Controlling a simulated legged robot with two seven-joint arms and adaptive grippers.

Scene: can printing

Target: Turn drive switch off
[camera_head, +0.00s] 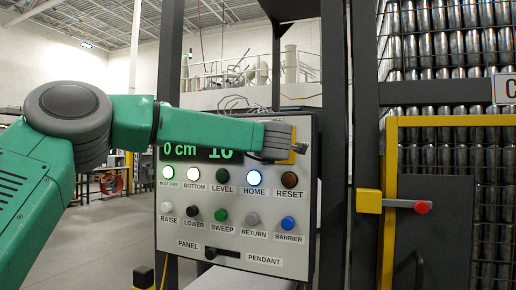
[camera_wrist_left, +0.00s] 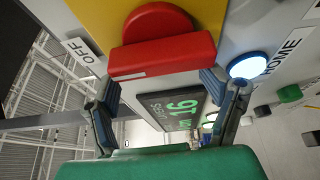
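A red rotary switch (camera_wrist_left: 162,45) on a yellow plate fills the top middle of the left wrist view. Its bar lies nearly crosswise, with a white mark toward the left end. An "OFF" label (camera_wrist_left: 84,56) is to its left. In the head view the yellow plate (camera_head: 301,147) shows only partly behind my gripper, and the red switch is hidden. My left gripper (camera_head: 284,142) is at the panel's upper right. In the wrist view its fingers (camera_wrist_left: 163,92) are spread, one by each end of the red bar; contact is unclear. My right gripper is not in view.
The control panel (camera_head: 180,240) carries several buttons and a green display (camera_head: 222,153). The lit HOME button (camera_wrist_left: 247,66) is close to the right finger. A yellow gate frame (camera_head: 390,250) with a red-tipped latch (camera_head: 422,207) stands to the right.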

